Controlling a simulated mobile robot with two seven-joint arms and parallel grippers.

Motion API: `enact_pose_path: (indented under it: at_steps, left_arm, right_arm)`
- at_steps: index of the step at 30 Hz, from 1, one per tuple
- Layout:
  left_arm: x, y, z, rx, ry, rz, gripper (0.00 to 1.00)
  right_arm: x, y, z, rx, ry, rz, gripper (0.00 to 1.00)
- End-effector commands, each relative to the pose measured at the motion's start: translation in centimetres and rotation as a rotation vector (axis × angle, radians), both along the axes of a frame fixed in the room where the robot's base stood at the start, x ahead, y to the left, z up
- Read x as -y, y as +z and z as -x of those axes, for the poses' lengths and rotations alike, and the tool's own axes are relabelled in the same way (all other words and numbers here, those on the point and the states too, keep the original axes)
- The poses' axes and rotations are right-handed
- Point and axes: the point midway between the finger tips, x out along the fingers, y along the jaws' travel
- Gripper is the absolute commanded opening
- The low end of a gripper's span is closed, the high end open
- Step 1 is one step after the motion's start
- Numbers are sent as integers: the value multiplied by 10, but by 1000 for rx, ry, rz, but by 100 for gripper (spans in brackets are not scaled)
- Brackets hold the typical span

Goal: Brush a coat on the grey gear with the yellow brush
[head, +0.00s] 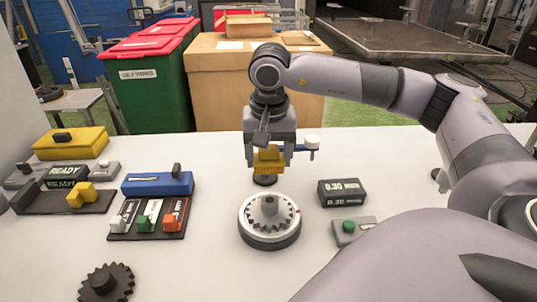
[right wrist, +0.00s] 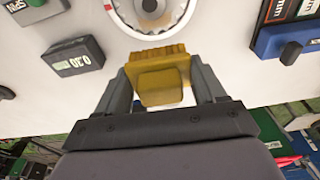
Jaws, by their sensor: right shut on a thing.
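My right gripper (head: 269,150) is shut on the yellow brush (head: 268,159) and holds it bristles down, just behind the turntable (head: 272,241). The grey gear (head: 267,209), toothed with a raised hub, sits on the round turntable. The brush is apart from the gear in the head view. In the right wrist view the brush (right wrist: 160,75) is between both fingers, and part of the turntable (right wrist: 148,22) shows beyond it. My left gripper is not in view.
A black box reading 0.30 (head: 342,191) and a green-button box (head: 352,230) stand right of the turntable. A blue box (head: 157,183) and a switch panel (head: 147,222) stand left. A dark gear (head: 106,284) lies front left. A blue bar with a white cap (head: 312,142) is beside the gripper.

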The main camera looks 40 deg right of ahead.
Motion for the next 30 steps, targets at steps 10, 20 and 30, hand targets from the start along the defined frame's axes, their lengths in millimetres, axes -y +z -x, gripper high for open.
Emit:
enact_pose_path:
  at_steps: [10,20,30]
  left_arm:
    - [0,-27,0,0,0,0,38]
    - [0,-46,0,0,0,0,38]
    - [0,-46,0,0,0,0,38]
  right_arm:
    - [0,-34,0,-2,1,0,45]
    - [0,-57,0,1,1,-1,45]
    - [0,-58,0,0,1,0,45]
